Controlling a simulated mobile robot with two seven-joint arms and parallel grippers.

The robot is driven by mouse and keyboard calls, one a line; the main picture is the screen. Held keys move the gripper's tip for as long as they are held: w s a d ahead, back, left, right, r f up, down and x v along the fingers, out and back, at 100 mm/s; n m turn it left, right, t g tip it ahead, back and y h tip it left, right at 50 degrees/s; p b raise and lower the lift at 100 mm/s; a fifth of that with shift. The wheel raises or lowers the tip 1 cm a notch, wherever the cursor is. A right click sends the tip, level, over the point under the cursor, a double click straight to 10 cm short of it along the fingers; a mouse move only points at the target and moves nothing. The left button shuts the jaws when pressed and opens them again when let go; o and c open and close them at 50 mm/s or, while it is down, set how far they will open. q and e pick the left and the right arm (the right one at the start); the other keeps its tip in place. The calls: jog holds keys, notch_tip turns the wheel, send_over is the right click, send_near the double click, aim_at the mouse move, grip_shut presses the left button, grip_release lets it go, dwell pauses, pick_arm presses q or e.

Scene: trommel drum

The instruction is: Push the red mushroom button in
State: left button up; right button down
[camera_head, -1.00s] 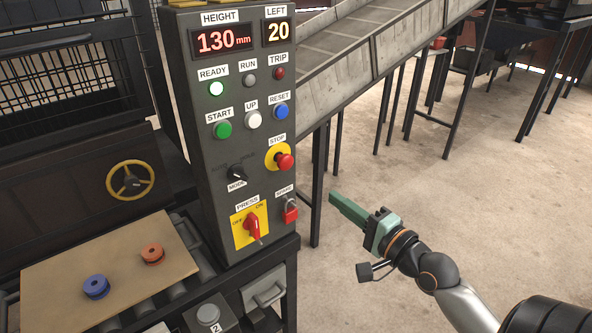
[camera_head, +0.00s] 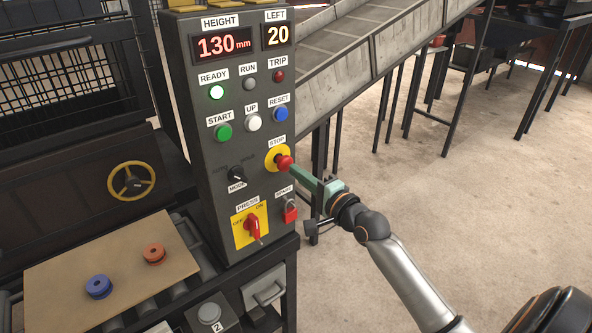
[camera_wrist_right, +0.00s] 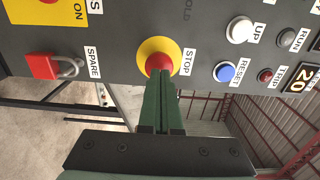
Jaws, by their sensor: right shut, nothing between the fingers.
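The red mushroom button (camera_head: 284,162) sits on a round yellow plate under the STOP label on the grey control panel (camera_head: 215,165). It also shows in the right wrist view (camera_wrist_right: 159,63), partly hidden behind the fingertips. My right gripper (camera_head: 293,171) is shut and empty, its green fingers pointing at the button from the lower right. In the right wrist view the fingertips (camera_wrist_right: 161,80) overlap the button's face. I cannot tell whether they touch it or how far in the button is. My left gripper is not in view.
Above the button are the blue RESET button (camera_head: 280,114) and white UP button (camera_head: 252,122). Below are a red padlock (camera_head: 290,211) and the red PRESS switch (camera_head: 252,226). A board (camera_head: 60,307) with two discs lies at the lower left.

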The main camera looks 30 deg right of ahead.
jog(key=shift+w, duration=0.6)
